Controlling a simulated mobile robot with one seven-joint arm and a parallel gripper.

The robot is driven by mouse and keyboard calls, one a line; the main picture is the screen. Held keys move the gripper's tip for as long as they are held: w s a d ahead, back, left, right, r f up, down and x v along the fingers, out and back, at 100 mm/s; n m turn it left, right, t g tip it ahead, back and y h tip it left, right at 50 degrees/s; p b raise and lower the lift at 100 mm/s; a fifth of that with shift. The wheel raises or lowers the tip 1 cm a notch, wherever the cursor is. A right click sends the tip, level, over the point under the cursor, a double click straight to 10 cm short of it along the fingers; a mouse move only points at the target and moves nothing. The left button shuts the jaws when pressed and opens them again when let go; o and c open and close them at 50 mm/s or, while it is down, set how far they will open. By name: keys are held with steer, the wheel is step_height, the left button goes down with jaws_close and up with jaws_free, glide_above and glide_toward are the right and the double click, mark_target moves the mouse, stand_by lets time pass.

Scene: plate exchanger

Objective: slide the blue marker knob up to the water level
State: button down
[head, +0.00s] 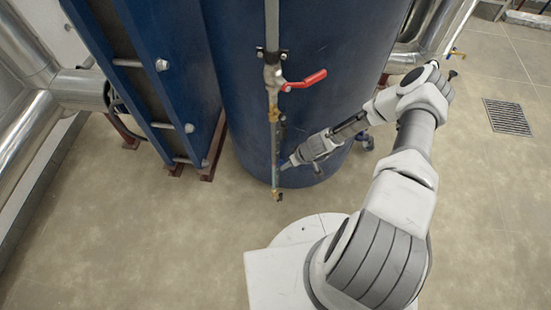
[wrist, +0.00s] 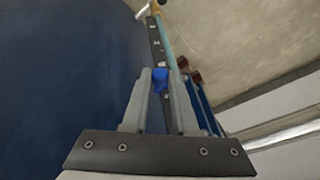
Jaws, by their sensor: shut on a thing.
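The blue marker knob (wrist: 160,80) sits between the two grey fingertips of my gripper (wrist: 161,78) in the wrist view. The gripper is shut on it. In the head view my gripper (head: 287,164) reaches in from the right to the lower part of the upright gauge tube (head: 274,150), in front of the blue tank. The knob is too small to make out clearly there. In the wrist view a dark marked strip (wrist: 157,42) and the pale tube (wrist: 166,45) run on beyond the knob. I cannot make out the water level in the tube.
A valve with a red lever (head: 303,80) stands out on the gauge line above my gripper. The big blue tank (head: 320,50) is close behind. A blue plate exchanger (head: 160,70) stands to the left. The floor at the right is mostly clear, with a drain grate (head: 507,116).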

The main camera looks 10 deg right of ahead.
steer(key=shift+s+a+r, duration=0.1)
steer(key=shift+a+r, duration=0.05)
steer(key=shift+r, duration=0.2)
steer(key=c, duration=0.6)
jaws_free()
steer(key=shift+f, duration=0.1)
steer(key=p+v, duration=0.3)
steer(key=v, duration=1.4)
steer(key=shift+p, duration=0.4)
